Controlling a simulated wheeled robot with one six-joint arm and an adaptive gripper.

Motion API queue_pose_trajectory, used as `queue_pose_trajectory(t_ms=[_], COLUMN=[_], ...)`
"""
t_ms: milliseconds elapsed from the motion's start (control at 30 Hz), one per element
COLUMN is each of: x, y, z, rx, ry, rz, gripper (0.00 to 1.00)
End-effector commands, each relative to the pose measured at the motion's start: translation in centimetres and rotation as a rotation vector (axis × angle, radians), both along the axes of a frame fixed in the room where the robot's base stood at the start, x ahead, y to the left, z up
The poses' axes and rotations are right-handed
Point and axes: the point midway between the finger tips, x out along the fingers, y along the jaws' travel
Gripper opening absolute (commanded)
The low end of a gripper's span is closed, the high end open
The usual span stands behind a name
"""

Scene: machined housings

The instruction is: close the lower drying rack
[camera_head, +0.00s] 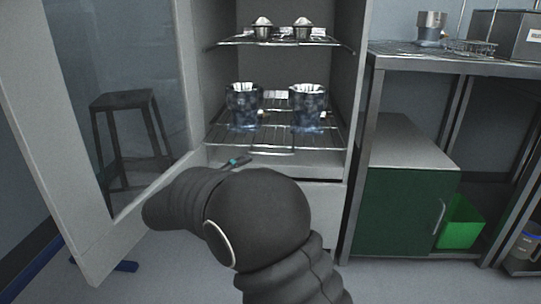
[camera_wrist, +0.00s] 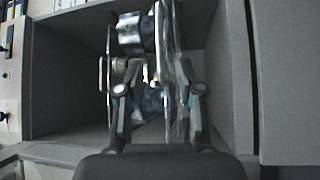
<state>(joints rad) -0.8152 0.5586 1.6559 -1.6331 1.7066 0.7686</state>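The lower drying rack (camera_head: 277,134) is a wire shelf inside the open cabinet. Its front edge is near the cabinet's front opening; I cannot tell exactly how far out it stands. Two dark blue, shiny machined housings (camera_head: 243,104) (camera_head: 308,106) stand upright on it. My gripper (camera_head: 237,161) is low and in front of the rack's left front, mostly hidden behind my arm. In the wrist view my gripper (camera_wrist: 158,92) has its fingers apart, with rack wires (camera_wrist: 166,50) and a housing (camera_wrist: 148,103) seen beyond and between them. Contact with the rack cannot be told.
The upper rack (camera_head: 280,41) holds two smaller metal housings. The cabinet's glass door (camera_head: 65,120) stands open on the left, with a stool seen through it. A steel table (camera_head: 460,62) and green cabinet (camera_head: 402,213) stand on the right.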

Motion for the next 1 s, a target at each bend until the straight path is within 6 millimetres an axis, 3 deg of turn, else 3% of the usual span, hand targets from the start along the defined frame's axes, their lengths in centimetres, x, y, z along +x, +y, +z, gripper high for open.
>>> queue_pose_trajectory(t_ms=[200,500,933,967,1000], x=[2.8,5.6,6.3,6.3,6.3], y=[-3.3,-6.2,-6.9,-6.9,-6.9], z=[0.5,1.1,1.2,1.2,1.2], rx=[0.001,0.002,0.000,0.001,0.001], ry=[0.001,0.001,0.001,0.002,0.002], rz=[-0.004,-0.002,0.000,0.000,0.000], gripper=[0.37,0.37,0.37,0.35,0.25])
